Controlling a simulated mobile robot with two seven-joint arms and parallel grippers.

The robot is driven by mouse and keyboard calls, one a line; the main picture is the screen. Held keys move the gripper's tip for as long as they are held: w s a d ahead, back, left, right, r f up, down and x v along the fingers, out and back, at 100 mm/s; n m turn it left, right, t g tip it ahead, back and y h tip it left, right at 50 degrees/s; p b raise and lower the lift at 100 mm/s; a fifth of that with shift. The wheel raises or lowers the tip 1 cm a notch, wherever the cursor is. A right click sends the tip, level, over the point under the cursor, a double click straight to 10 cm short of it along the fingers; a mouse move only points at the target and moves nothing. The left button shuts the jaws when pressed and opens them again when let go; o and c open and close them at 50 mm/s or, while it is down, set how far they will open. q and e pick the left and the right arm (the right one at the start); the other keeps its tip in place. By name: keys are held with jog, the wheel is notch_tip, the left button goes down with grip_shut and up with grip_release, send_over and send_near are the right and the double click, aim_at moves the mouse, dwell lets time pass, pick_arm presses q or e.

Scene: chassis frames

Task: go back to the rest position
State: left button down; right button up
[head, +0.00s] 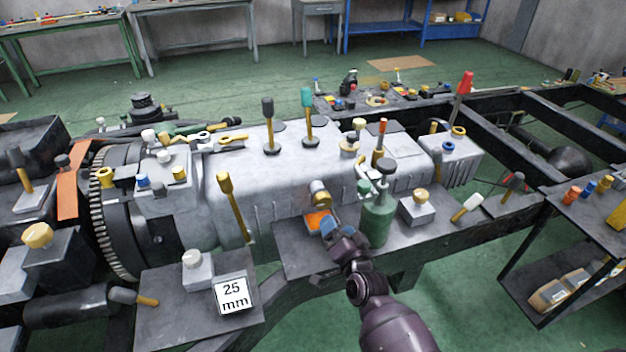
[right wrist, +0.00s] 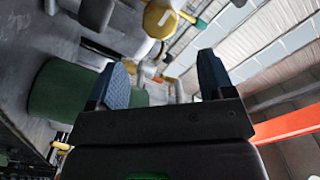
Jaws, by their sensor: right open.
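My right gripper (head: 338,238) is at the near side of the chassis, over a dark plate and just left of a green bottle (head: 377,218). In the right wrist view its two blue fingertips (right wrist: 168,84) stand wide apart with nothing held between them. The green bottle also shows in the right wrist view (right wrist: 62,92), beside the left finger. An orange block (head: 318,222) lies just beyond the gripper in the head view. My left gripper is in neither view.
A grey gearbox housing (head: 285,165) with upright levers fills the middle. A card reading "25 mm" (head: 232,294) stands on a plate at the lower left. A dark shelf cart (head: 585,225) stands at the right. Green floor (head: 470,290) is open between the chassis and cart.

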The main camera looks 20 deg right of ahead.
jog(key=s+d+f+n+g, duration=0.2)
jog(key=s+f+n, duration=0.1)
jog(key=s, duration=0.6)
jog(key=s+d+f+n+g, duration=0.2)
jog(key=s+f+n, duration=0.1)
jog(key=s, duration=0.6)
jog(key=s+d+f+n+g, duration=0.2)
jog(key=s+d+f+n, duration=0.1)
jog(key=s, duration=0.6)
jog(key=shift+s+n+g+h, duration=0.25)
jog(key=shift+n+g+h, duration=0.15)
